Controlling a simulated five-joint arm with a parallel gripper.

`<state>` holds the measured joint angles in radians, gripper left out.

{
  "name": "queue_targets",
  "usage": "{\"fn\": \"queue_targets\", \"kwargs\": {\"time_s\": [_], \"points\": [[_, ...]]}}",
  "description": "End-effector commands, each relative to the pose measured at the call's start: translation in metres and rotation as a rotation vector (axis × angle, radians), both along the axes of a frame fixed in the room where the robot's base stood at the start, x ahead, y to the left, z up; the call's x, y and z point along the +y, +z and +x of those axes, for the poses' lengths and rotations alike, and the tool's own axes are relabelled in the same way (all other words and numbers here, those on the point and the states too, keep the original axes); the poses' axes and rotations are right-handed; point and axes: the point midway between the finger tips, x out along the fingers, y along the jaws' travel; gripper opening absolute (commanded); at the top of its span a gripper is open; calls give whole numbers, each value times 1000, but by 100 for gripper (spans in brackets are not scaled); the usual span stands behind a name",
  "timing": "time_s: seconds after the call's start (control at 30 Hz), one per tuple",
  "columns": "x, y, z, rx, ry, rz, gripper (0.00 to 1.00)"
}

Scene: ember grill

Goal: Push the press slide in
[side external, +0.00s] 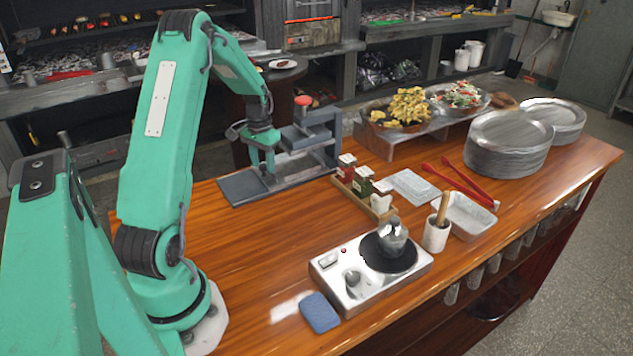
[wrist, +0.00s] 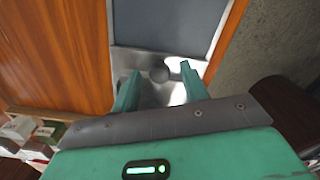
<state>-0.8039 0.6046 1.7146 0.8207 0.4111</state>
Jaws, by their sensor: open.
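The press is a grey-blue metal frame (side external: 322,140) with a red knob (side external: 303,100) on top, at the back edge of the wooden counter. A flat dark plate (side external: 240,188) lies at its left; a dark plate also shows in the wrist view (wrist: 168,25). My gripper (side external: 264,170) is low over the press's left part, pointing down. In the wrist view its open fingers (wrist: 158,88) stand on either side of a round grey knob (wrist: 160,73) over shiny metal. Whether they touch it, I cannot tell. My arm partly hides the slide in the side view.
A spice rack (side external: 362,192) stands right of the press, with a food stand (side external: 405,140) behind it. A hot plate (side external: 370,270) with a kettle and a blue sponge (side external: 320,313) are nearer. Plate stacks (side external: 508,150) are far right. The counter's middle left is clear.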

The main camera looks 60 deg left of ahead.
Motion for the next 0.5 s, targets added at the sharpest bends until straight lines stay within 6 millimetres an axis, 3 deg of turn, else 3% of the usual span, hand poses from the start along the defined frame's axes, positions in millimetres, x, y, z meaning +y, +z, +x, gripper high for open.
{"fn": "queue_targets", "kwargs": {"time_s": [0.27, 0.5], "points": [[0, 9, 0, -1, 0, 0, 44], [0, 37, 0, -2, 0, 2, 44]]}}
